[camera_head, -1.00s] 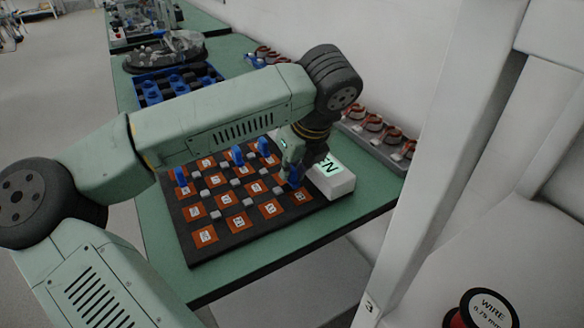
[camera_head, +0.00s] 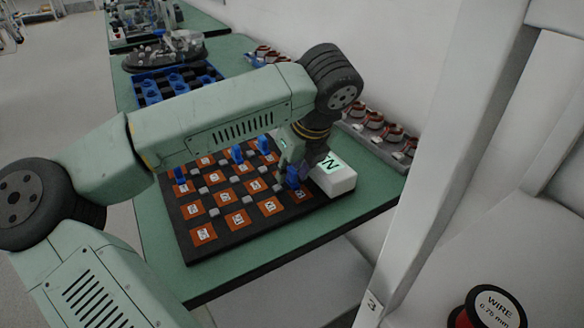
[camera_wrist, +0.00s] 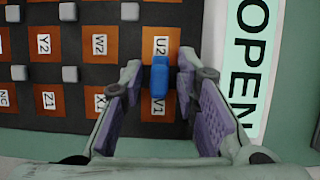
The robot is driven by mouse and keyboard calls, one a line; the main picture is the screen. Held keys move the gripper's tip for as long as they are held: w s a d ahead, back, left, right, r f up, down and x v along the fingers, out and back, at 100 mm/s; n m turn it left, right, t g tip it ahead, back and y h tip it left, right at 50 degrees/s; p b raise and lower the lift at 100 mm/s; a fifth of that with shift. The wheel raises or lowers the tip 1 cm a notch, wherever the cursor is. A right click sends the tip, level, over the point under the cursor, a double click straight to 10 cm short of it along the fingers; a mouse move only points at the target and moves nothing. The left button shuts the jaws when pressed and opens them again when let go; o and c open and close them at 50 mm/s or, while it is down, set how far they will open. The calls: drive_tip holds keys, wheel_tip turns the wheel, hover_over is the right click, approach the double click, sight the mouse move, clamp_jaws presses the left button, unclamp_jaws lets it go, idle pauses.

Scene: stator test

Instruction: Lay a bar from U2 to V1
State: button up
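The terminal board (camera_head: 215,247) carries rows of orange plates with printed labels. In the wrist view a blue bar (camera_wrist: 159,78) stands between the U2 plate (camera_wrist: 161,42) and the V1 plate (camera_wrist: 155,112), reaching over the edges of both. My gripper (camera_wrist: 160,82) is around this bar, one finger on each side, with a gap on both sides, so it is open. In the head view the bar (camera_head: 292,178) shows under my gripper (camera_head: 296,170) at the board's right side. The bar's underside is hidden.
Other blue bars (camera_head: 238,153) stand on the board. A white block reading OPEN (camera_wrist: 250,60) lies close to the right finger. A blue tray (camera_head: 172,77) is farther back, and a grey rack of copper-wound parts (camera_head: 374,124) is along the wall.

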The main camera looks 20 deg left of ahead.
drive_tip(key=shift+o, duration=0.6)
drive_tip(key=shift+r, duration=0.1)
drive_tip(key=v, duration=1.1)
drive_tip(key=shift+r, duration=0.4)
